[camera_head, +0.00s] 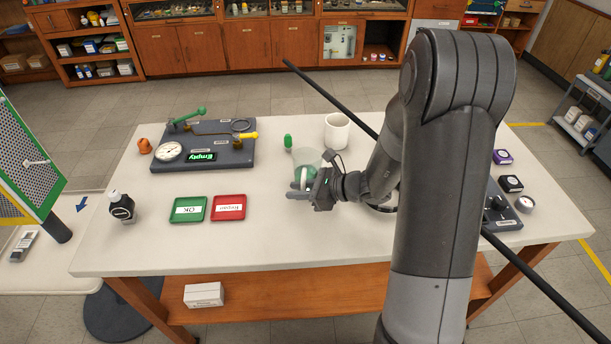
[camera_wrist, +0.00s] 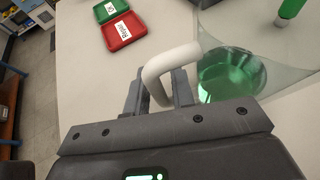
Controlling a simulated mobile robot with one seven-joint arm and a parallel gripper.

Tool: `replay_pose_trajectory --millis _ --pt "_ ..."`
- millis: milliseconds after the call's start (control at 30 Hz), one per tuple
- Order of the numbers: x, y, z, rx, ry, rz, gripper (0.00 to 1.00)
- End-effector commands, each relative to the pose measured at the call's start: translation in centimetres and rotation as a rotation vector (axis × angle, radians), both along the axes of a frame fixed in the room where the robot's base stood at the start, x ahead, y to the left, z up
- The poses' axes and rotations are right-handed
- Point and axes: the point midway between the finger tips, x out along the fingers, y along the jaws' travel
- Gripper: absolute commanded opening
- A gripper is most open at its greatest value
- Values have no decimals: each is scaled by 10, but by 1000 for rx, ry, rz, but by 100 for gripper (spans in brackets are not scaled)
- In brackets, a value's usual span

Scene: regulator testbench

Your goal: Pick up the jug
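The jug (camera_head: 311,163) is a clear vessel with green liquid low inside and a white handle. It stands on the white table, near the middle. In the wrist view the jug (camera_wrist: 229,75) is at the upper right, cut off by the frame edge. Its white handle (camera_wrist: 170,62) curves toward me. My gripper (camera_head: 305,192) is at the handle side of the jug. In the wrist view the two fingers of my gripper (camera_wrist: 160,92) stand on either side of the handle. Whether both fingers press on it cannot be told. The lower handle is partly hidden.
A white mug (camera_head: 337,131) and a green-capped item (camera_head: 288,141) stand behind the jug. A red tray (camera_head: 228,207) and a green tray (camera_head: 188,209) lie to the left, with a dark bottle (camera_head: 121,207) beyond. The gauge board (camera_head: 205,146) is back left. The front table strip is clear.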

Motion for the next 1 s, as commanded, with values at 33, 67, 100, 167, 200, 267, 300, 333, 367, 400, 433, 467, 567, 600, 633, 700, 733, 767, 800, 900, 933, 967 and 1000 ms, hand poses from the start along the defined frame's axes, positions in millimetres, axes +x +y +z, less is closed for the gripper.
replay_pose_trajectory --millis 33,67,100,167,200,267,300,333,367,400,433,467,567,600,633,700,733,767,800,900,933,967,1000 --pt "1 2 -1 -1 1 1 22" --pt "1 3 -2 -1 0 0 22" --pt "1 4 -2 -1 0 0 22" --pt "1 3 -2 -1 0 0 22" --pt "1 3 -2 -1 0 0 22" --pt "1 3 -2 -1 0 0 22" --pt "1 3 -2 -1 0 0 20" --pt "1 3 -2 -1 0 0 17" --pt "1 3 -2 -1 0 0 15" --pt "1 3 -2 -1 0 0 12" --pt "1 3 -2 -1 0 0 9" --pt "1 3 -2 -1 0 0 7" --pt "1 3 -2 -1 0 0 0" --pt "1 3 -2 -1 0 0 0" --pt "1 3 -2 -1 0 0 0" --pt "1 3 -2 -1 0 0 0" --pt "1 3 -2 -1 0 0 0" --pt "1 3 -2 -1 0 0 0" --pt "1 3 -2 -1 0 0 0" --pt "1 3 -1 0 -1 0 0" --pt "1 3 -1 0 -1 0 0" --pt "1 3 -1 0 -1 0 0" --pt "1 3 -1 0 -1 0 0"
